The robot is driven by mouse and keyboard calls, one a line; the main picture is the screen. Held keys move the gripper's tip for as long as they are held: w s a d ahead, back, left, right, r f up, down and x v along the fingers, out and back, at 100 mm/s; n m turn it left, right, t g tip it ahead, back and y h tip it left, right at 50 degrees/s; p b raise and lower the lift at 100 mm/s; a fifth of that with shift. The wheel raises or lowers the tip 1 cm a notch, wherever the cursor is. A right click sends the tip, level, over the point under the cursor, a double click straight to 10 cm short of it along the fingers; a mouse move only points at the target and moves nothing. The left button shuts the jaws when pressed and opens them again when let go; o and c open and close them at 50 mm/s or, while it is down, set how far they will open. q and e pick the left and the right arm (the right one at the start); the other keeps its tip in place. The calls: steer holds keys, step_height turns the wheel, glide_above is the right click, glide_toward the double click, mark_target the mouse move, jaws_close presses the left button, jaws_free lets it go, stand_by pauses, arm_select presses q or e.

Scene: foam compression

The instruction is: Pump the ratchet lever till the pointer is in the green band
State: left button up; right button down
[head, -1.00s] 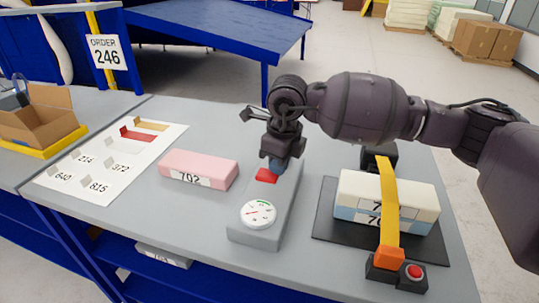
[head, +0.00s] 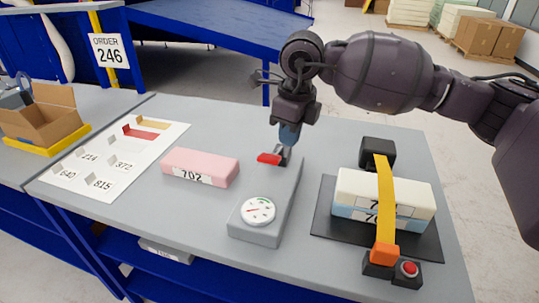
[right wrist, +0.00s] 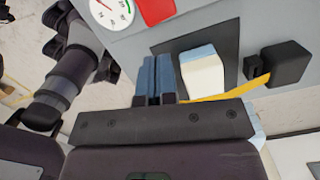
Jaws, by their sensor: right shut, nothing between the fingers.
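The ratchet lever has a red handle (head: 268,158) and sits at the far end of a grey gauge base (head: 270,232). The red handle also shows at the top of the right wrist view (right wrist: 158,8). The round white gauge (head: 258,211) has a red pointer and a green band on its rim. The pointer looks to be outside the green band, toward the left; it is small in both views. My right gripper (head: 286,146) is shut and empty, pointing down just behind the raised handle. I cannot tell whether it touches the lever. My left gripper is out of view.
A pink foam block (head: 200,166) lies left of the gauge base. To the right, a white and blue block stack (head: 350,196) stands on a dark mat (head: 322,232) under a yellow strap (head: 385,205). A red button (head: 408,268) is at the front right.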

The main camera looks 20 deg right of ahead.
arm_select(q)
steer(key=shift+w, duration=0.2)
arm_select(e)
step_height(320, 180, up, 3)
steer(key=shift+s+d+f, duration=0.1)
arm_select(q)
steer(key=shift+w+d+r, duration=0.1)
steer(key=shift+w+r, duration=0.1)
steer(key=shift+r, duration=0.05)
